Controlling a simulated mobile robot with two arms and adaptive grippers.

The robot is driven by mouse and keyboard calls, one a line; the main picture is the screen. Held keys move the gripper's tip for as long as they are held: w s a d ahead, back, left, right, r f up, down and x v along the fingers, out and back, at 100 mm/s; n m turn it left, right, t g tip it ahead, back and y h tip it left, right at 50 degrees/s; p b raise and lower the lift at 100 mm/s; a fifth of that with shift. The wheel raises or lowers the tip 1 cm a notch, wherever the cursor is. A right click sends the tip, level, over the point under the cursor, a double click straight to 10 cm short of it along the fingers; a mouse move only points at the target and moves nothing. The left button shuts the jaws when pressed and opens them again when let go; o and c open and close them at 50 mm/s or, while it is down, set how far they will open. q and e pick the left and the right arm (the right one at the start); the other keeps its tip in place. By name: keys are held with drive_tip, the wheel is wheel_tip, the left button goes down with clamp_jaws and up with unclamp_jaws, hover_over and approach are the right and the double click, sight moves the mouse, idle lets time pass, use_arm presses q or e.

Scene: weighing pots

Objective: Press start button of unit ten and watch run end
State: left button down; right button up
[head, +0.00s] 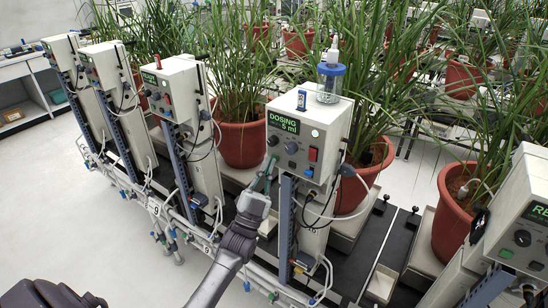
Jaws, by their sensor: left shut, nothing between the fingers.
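The dosing unit (323,116) in the middle is a beige box on a post, and its green display (284,122) reads "DOSING 5 ml". Its front has dark knobs, a red switch (313,154) and a small blue part at the lower right. Its number is too small to read surely. My left gripper (269,168) is shut and empty, its fingertips at the lower left of this front panel. The start button is not distinguishable there; the fingertips may cover it. Whether they touch the panel I cannot tell. My right gripper is not in view.
Similar units stand to the left, and another (522,205) at the right edge. Red pots (242,142) with tall plants stand behind. A pipe rail with hoses runs below.

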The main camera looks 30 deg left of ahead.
use_arm(q)
drive_tip(key=shift+s, duration=0.5)
drive_tip(key=s, duration=0.1)
drive_tip(key=s+p, duration=0.1)
drive_tip(key=s, duration=0.1)
drive_tip(key=s+p, duration=0.1)
drive_tip(key=s, duration=0.1)
drive_tip(key=shift+a, duration=0.25)
drive_tip(key=shift+w, duration=0.1)
idle(0.6)
